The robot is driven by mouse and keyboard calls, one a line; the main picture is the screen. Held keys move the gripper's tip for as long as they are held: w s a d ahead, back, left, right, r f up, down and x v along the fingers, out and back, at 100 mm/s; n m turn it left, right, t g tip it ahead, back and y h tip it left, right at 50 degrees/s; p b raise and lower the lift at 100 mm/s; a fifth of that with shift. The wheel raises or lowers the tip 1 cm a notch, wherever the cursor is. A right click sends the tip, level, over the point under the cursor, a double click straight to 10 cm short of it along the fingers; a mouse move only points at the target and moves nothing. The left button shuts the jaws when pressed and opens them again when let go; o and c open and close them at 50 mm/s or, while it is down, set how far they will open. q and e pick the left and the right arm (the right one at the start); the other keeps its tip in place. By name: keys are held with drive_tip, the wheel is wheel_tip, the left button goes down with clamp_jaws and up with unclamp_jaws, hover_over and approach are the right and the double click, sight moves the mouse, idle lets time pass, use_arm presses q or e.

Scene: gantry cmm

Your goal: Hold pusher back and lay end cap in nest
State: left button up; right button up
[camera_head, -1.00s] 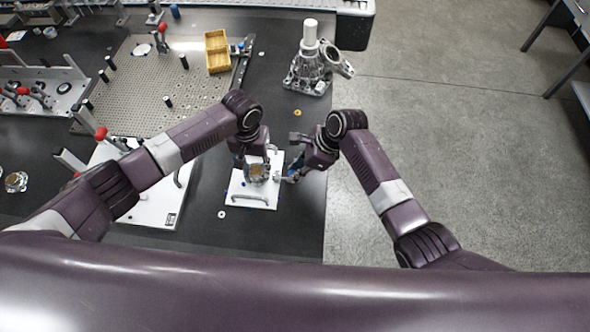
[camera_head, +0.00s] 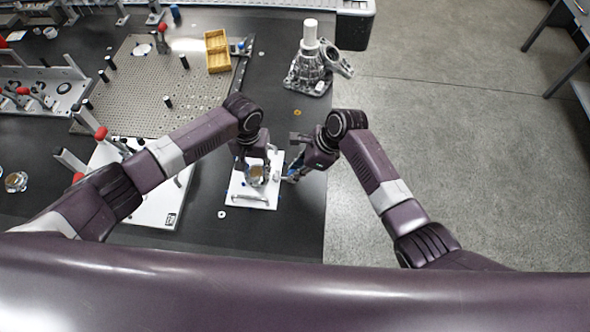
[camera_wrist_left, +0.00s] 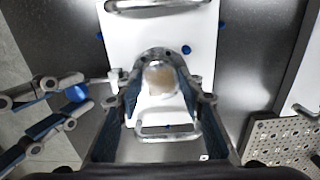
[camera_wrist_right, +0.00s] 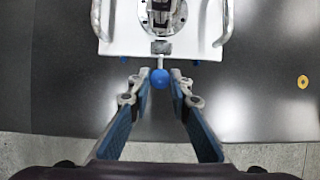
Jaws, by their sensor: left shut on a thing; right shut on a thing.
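The end cap (camera_head: 256,175) is a grey metal piece with a tan centre, over the white nest plate (camera_head: 240,186). My left gripper (camera_wrist_left: 160,84) is shut on the end cap (camera_wrist_left: 160,78), one finger on each side. Whether the cap touches the nest is hard to tell, because the cap and fingers hide the seat. My right gripper (camera_wrist_right: 160,88) is shut on the pusher's blue ball knob (camera_wrist_right: 160,78) at the plate's edge. The pusher's stem runs from the knob to a small block (camera_wrist_right: 161,47) on the plate. The knob also shows in the left wrist view (camera_wrist_left: 76,93).
The plate has a metal handle (camera_head: 250,198) on its near side and another on its far side. A larger white fixture (camera_head: 150,208) stands to the left. A perforated plate (camera_head: 140,85), a yellow bin (camera_head: 217,52) and a metal housing (camera_head: 308,72) lie farther back.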

sight(257, 172)
use_arm(q)
drive_tip(key=shift+f, duration=0.1)
use_arm(e)
drive_tip(key=shift+s+d+f, duration=0.15)
drive_tip(key=shift+d+f, duration=0.1)
drive_tip(key=shift+f, duration=0.05)
use_arm(q)
drive_tip(key=o, duration=1.4)
drive_tip(key=shift+r, duration=3.5)
drive_tip(key=shift+r+p, duration=0.35)
use_arm(e)
drive_tip(key=shift+a, duration=0.55)
drive_tip(key=o, duration=1)
drive_tip(key=shift+r, duration=0.2)
drive_tip(key=shift+a, duration=0.1)
